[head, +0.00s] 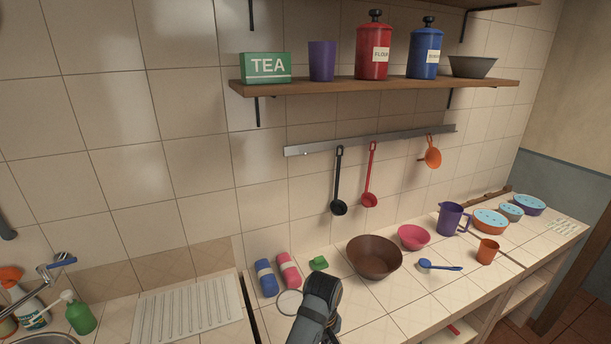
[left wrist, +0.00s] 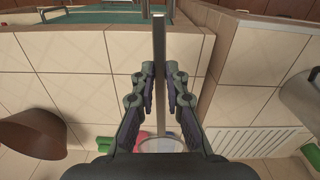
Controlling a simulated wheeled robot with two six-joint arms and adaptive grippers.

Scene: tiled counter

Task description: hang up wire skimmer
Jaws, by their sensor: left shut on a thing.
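The wire skimmer's grey handle (left wrist: 160,95) stands between the fingers of my left gripper (left wrist: 160,75) in the left wrist view. The gripper is shut on the handle. The skimmer's round head (left wrist: 160,145) shows below, near the palm. In the head view the pale round head (head: 289,303) shows beside my dark left arm, over the counter; the arm hides the handle and fingertips. The metal rail (head: 320,146) on the tiled wall holds a black ladle (head: 339,207), a red ladle (head: 370,199) and an orange strainer (head: 433,158). My right gripper is not in view.
A wooden shelf (head: 390,87) juts out above the rail. A brown bowl (head: 375,258), pink bowl (head: 413,237) and purple jug (head: 451,218) stand on the counter. The rail's left end is free.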

